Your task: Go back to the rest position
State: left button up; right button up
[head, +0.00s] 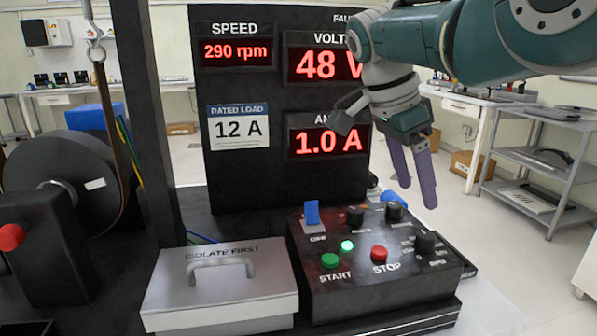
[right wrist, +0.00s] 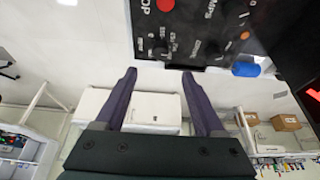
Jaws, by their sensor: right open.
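My right gripper (head: 417,196) is open and empty. Its two purple fingers point down above the back right of the black control box (head: 375,285), apart from its knobs. In the right wrist view the open fingers (right wrist: 158,74) have nothing between them, and the control panel (right wrist: 205,25) is at the top. My right arm (head: 455,45) comes in from the upper right, in front of the display board. My left gripper is not in view.
The display board (head: 235,180) reads 290 rpm, 48 V and 1.0 A. A green lamp (head: 347,246) is lit by the START button (head: 330,261). A grey lidded box (head: 220,290) sits left of the controls. A hook (head: 96,48) hangs at the upper left.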

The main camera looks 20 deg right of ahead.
jog(key=f+n+p, duration=0.1)
jog(key=s+a+f+n+p, duration=0.1)
jog(key=n, duration=0.1)
jog(key=s+f+n+t+p, duration=0.1)
jog(key=n+p, duration=0.1)
jog(key=shift+s+a+f, duration=0.15)
jog(key=shift+s+f, duration=0.05)
jog(key=shift+f, duration=0.15)
jog(key=s+a+f+n+t+p, duration=0.2)
jog(key=s+a+n+p, duration=0.25)
jog(key=s+n, duration=0.25)
jog(key=s+a+r+n+t+y+p, duration=0.1)
jog(key=s+a+r+n+y+p, duration=0.1)
jog(key=s+a+r+n, duration=0.3)
jog(key=s+a+r+n+y+p, duration=0.1)
jog(key=s+a+n+p, duration=0.1)
jog(key=s, duration=0.4)
jog(key=s+a+r+n+t+y+p, duration=0.1)
jog(key=s+a+r+n+y, duration=0.1)
jog(key=s+a+r+n, duration=0.3)
notch_tip(320, 180, up, 36)
jog(key=d+m+p, duration=0.1)
jog(key=p, duration=3.7)
jog(key=shift+s+d, duration=0.2)
jog(key=shift+s, duration=0.2)
